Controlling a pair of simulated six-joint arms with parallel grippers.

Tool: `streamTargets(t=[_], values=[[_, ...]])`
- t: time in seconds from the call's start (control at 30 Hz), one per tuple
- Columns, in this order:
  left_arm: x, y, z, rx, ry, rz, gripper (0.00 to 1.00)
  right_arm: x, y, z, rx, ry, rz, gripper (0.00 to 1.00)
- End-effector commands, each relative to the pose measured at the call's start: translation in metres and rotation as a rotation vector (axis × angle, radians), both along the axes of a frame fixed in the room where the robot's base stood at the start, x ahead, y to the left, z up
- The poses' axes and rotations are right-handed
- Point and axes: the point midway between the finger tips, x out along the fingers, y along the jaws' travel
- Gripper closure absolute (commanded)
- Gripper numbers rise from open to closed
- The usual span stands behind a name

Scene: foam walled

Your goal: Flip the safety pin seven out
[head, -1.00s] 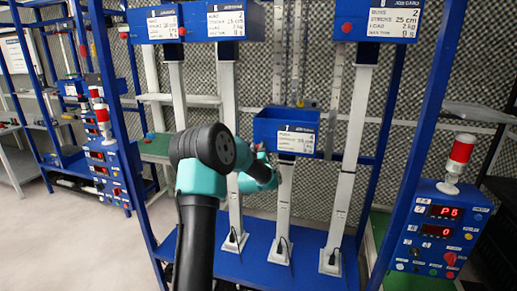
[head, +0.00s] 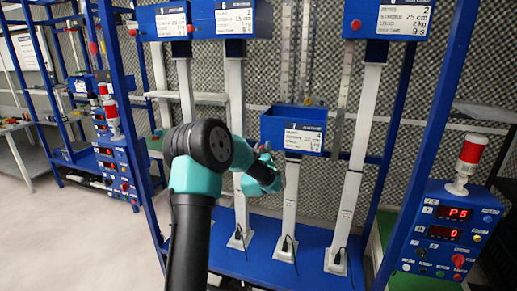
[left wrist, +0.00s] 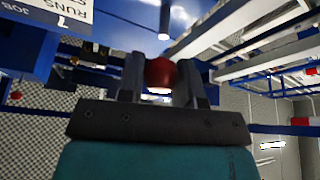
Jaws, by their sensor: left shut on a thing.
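My left arm reaches to the middle of the head view, its gripper (head: 266,148) beside the low blue box, partly hidden by my own wrist. In the left wrist view the two fingers (left wrist: 160,72) are closed around a small red round piece (left wrist: 161,75), which I take for the pin; its pale end shows below the red. A blue surface lies beyond it. An upside-down label (left wrist: 50,14) at upper left reads RUNS and JOB, with what looks like a 7. My right gripper is not in view.
A low blue box (head: 268,126) on a white column hangs just right of the gripper. More blue boxes (head: 310,20) with white labels hang above. A blue post (head: 425,130) and a control panel (head: 438,232) with a red-topped lamp (head: 468,158) stand at right. Open floor lies left.

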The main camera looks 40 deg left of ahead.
Motion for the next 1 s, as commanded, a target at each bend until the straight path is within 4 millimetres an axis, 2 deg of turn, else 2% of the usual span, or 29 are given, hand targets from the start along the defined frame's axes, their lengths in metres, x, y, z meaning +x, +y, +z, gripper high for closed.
streamTargets(t=[0.07, 0.1, 0.37, 0.77, 1.0], values=[[-0.001, 0.0, -0.001, -0.002, 0.001, 0.001, 1.0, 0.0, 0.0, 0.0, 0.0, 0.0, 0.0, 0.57], [-0.001, 0.0, -0.001, -0.002, 0.001, 0.001, 0.67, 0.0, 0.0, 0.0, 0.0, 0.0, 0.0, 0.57], [-0.001, 0.0, -0.001, -0.001, 0.001, 0.001, 0.42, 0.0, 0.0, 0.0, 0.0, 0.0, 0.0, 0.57], [-0.005, -0.003, -0.003, -0.001, 0.001, 0.001, 0.42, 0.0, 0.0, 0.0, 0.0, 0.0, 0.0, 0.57], [-0.028, -0.018, -0.014, -0.002, 0.004, 0.0, 0.42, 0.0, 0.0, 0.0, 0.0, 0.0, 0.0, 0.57]])
